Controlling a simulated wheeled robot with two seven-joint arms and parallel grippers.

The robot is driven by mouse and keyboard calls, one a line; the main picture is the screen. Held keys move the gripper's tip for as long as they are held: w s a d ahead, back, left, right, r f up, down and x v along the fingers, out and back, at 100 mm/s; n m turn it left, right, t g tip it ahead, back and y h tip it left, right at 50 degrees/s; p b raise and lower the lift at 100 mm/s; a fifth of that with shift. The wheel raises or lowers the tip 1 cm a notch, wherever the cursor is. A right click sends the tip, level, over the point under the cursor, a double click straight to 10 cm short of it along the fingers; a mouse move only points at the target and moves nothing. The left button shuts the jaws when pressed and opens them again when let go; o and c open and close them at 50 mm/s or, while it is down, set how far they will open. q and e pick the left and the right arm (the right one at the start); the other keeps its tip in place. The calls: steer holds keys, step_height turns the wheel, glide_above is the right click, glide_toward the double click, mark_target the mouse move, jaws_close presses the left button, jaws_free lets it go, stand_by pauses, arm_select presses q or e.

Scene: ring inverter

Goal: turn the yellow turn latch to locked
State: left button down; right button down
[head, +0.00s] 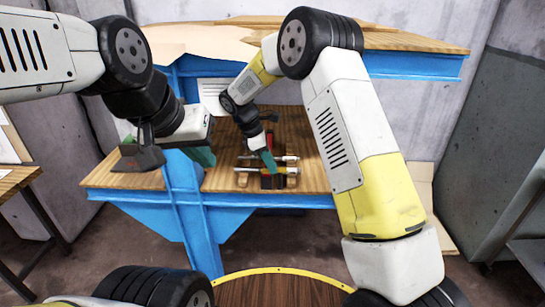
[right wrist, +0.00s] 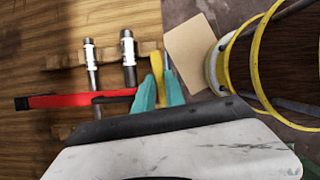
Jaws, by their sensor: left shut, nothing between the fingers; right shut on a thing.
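The yellow turn latch (right wrist: 157,65) shows in the right wrist view as a narrow upright yellow piece between the teal fingers of my right gripper (right wrist: 158,92). The gripper is shut on it, and the fingers hide its lower part. In the head view my right gripper (head: 268,161) reaches down to the fixture on the wooden bench; I cannot make out the latch there. My left gripper (head: 203,157) is shut and empty, above the bench to the left of the fixture.
A red handle (right wrist: 68,100) lies across two metal rods (right wrist: 129,60) with white bands, left of the latch. The wooden bench (head: 125,178) has a blue frame, with a blue post (head: 183,200) at its front. An upper shelf (head: 420,43) overhangs the back.

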steer(key=c, duration=1.4)
jaws_free()
